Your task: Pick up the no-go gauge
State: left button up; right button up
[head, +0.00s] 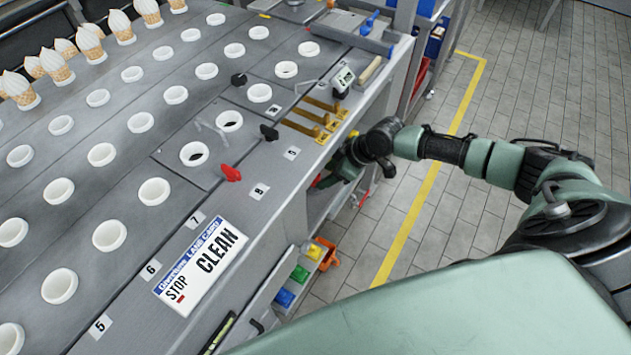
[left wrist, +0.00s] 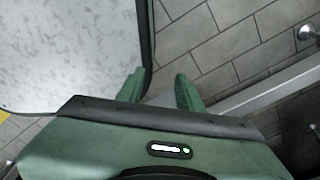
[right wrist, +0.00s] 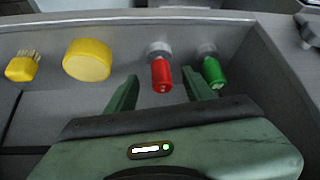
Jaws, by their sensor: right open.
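The red-handled gauge (right wrist: 162,74), which by its colour looks like the no-go gauge, is at the back of a grey recess in the right wrist view. A green-handled gauge (right wrist: 213,72) is just to its right. My right gripper (right wrist: 160,80) is open, with the red handle showing between its fingertips; I see no grip on it. In the head view my right gripper (head: 340,168) reaches in below the counter's right edge, partly hidden. My left gripper (left wrist: 160,78) is open and empty in the left wrist view, over the floor.
A yellow round object (right wrist: 87,60) and a yellow brush (right wrist: 22,67) are left of the gauges. The counter (head: 255,205) overhangs the recess. A drawer with coloured bins (head: 300,272) is lower down. The tiled floor at right is clear.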

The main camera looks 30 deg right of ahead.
aim_at(319, 176)
jog(key=shift+w+a+f, duration=1)
jog(key=shift+w+f, duration=0.05)
jog(key=shift+f, duration=0.2)
grip_shut()
jog(key=shift+r, duration=0.15)
jog(key=shift+s+d+r+b, duration=0.1)
jog(key=shift+d+r+b, duration=0.1)
jog(key=shift+b, duration=0.2)
jog(key=s+d+b, duration=0.2)
jog(key=s+d, duration=0.9)
jog(key=s, duration=0.2)
jog(key=shift+d+b, duration=0.3)
jog(key=shift+b, duration=0.1)
